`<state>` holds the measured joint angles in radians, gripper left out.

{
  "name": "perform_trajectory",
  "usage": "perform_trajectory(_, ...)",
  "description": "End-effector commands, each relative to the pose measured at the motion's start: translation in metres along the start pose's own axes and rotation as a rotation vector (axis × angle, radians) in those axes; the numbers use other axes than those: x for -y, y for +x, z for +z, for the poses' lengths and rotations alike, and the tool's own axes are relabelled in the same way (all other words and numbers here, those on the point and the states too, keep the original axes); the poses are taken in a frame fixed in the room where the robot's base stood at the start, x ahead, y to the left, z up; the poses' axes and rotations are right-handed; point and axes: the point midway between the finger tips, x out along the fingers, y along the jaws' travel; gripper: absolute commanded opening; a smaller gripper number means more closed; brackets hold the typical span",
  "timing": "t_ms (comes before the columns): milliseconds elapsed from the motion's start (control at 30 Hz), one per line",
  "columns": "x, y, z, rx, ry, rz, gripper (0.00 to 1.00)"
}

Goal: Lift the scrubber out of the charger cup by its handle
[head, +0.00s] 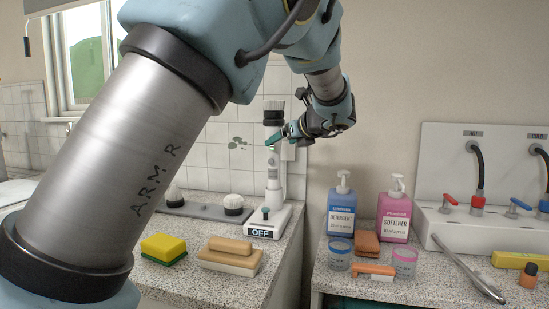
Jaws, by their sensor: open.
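The scrubber (273,172) stands upright in the white charger cup at the back right of the left counter. Its pale handle bears a small label, and a dark cap (273,113) shows at its top. The charger base (283,217) has a dark green knob and a plate reading OFF. My gripper (274,141) comes in from the right with its teal fingertips at the upper handle, just below the dark cap. It is open. I cannot tell whether the fingers touch the handle or stand on both sides of it.
A yellow-green sponge (163,248) and tan brushes (230,255) lie in front of the charger. Brush heads stand on a grey tray (200,210) behind left. Detergent (342,212) and softener (395,215) bottles stand on the right counter. My arm hides much of the left.

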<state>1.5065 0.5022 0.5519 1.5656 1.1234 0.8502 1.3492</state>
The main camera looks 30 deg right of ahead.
Motion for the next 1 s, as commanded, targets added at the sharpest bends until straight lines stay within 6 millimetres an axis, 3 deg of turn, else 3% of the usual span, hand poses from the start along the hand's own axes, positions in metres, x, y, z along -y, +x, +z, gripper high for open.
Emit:
perform_trajectory(300, -0.005, 0.043, 0.001, 0.0, 0.0, 0.003, 0.85)
perform_trajectory(633, -0.004, 0.05, 0.001, 0.0, -0.002, 0.001, 0.85)
perform_trajectory(1000, -0.004, 0.05, 0.0, -0.001, -0.001, 0.001, 0.43)
